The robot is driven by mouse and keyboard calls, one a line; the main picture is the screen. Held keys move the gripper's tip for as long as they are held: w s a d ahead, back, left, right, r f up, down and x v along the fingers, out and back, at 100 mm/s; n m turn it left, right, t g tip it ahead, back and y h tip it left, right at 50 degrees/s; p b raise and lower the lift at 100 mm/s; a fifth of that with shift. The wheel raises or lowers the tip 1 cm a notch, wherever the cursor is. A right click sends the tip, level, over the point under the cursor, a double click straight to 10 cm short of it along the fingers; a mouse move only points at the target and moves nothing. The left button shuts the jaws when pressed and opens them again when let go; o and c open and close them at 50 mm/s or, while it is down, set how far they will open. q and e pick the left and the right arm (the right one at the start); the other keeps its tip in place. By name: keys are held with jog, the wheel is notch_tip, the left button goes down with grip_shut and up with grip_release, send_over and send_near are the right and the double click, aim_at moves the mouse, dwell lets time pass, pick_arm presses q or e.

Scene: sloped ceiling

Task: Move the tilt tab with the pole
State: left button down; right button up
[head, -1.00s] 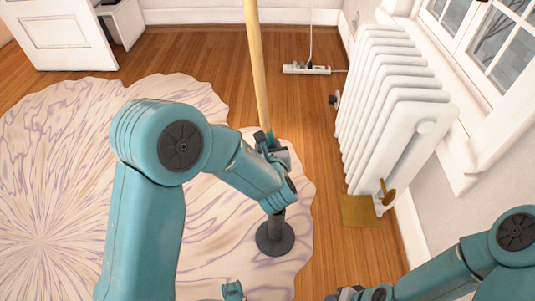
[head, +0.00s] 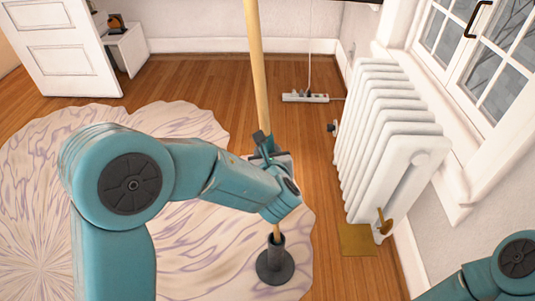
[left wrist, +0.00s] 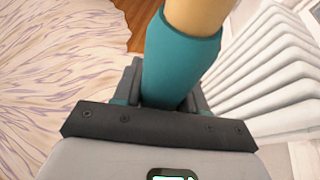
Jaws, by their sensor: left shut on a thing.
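The pole (head: 256,60) is a long pale wooden rod, close to upright, running out of the top of the head view. My left gripper (head: 266,150) is shut on it at its teal sleeve, which fills the middle of the left wrist view (left wrist: 178,60). The pole's lower end reaches down to the dark tube of a round-based stand (head: 275,265); it looks still inside the tube's mouth. The pole's top is out of view. I cannot make out the tilt tab in these views. My right gripper is out of view; only part of its arm shows at lower right.
A white radiator (head: 385,140) stands right of the pole, below a window (head: 495,70) with a black handle (head: 478,18). A power strip (head: 305,97) lies on the floor. A brass plate (head: 357,239) lies by the radiator. A pale rug covers the left floor.

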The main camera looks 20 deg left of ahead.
aim_at(269, 136)
pick_arm(q)
jog(key=shift+r, duration=0.1)
notch_tip(269, 136, up, 7)
jog(key=p, duration=0.5)
jog(key=shift+r, duration=0.1)
